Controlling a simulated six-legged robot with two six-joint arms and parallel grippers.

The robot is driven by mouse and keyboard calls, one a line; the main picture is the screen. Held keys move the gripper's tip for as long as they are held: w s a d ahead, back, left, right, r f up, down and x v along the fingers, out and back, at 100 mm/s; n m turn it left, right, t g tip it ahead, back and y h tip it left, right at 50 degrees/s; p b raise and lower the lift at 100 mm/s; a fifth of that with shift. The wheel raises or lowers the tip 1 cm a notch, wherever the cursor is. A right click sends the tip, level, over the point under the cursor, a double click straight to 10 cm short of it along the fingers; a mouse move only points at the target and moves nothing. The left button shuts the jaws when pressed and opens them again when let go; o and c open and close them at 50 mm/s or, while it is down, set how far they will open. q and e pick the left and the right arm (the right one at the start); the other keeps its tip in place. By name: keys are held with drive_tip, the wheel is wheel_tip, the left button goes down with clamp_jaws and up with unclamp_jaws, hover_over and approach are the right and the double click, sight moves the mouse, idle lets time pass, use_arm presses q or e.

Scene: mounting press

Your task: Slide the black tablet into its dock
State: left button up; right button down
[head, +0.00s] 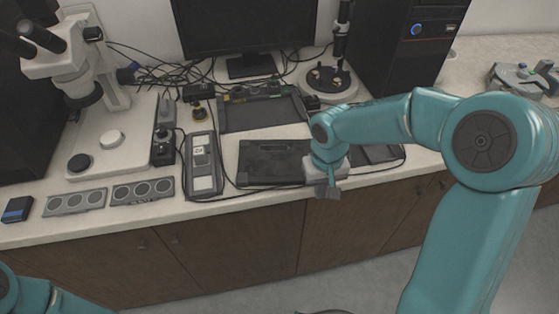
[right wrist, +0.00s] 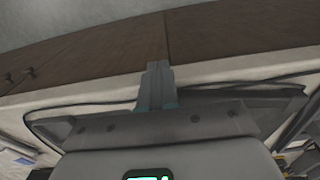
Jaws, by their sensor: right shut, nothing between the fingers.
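A flat black slab that looks like the tablet (head: 270,168) lies on the counter near its front edge. A dark, rimmed tray-like unit (head: 262,117), possibly the dock, lies behind it. My right gripper (head: 328,191) is at the slab's right end, by the counter's front edge, with its fingers shut and empty. Its arm hides the slab's right end. In the right wrist view the closed fingers (right wrist: 157,85) show before the counter edge, and a dark flat surface (right wrist: 60,130) lies behind the gripper body. I cannot tell whether they touch the slab.
A grey device (head: 203,167) lies left of the slab, and ring plates (head: 143,190) lie farther left. A microscope (head: 82,75), a monitor (head: 245,25) and a black computer tower (head: 411,40) stand behind. Another dark flat item (head: 384,155) lies right of my wrist. Cables run along the counter.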

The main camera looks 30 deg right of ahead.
sight(279, 178)
drive_tip(key=shift+w+d+p, duration=0.2)
drive_tip(key=shift+w+p, duration=0.2)
drive_tip(key=shift+w, duration=0.8)
drive_tip(key=shift+w+d+p, duration=0.25)
drive_tip(key=shift+w+p, duration=0.15)
drive_tip(key=shift+w, duration=0.8)
drive_tip(key=shift+w+d+p, duration=0.2)
drive_tip(key=shift+w+p, duration=0.2)
drive_tip(key=shift+w, duration=0.8)
drive_tip(key=shift+s, duration=0.15)
drive_tip(key=shift+s+a+b, duration=0.1)
drive_tip(key=shift+s+b, duration=0.15)
drive_tip(key=shift+b, duration=0.05)
drive_tip(key=shift+s+a, duration=0.15)
drive_tip(key=shift+s, duration=0.05)
drive_tip(key=shift+w+a+b, duration=0.15)
drive_tip(key=shift+w+a, duration=0.15)
drive_tip(key=shift+a, duration=1.05)
drive_tip(key=shift+w+a+b, duration=0.1)
drive_tip(key=shift+w+a, duration=0.25)
drive_tip(key=shift+a, duration=0.95)
drive_tip(key=shift+w+a+b, duration=0.15)
drive_tip(key=shift+w+a, duration=0.15)
drive_tip(key=shift+a, duration=1.05)
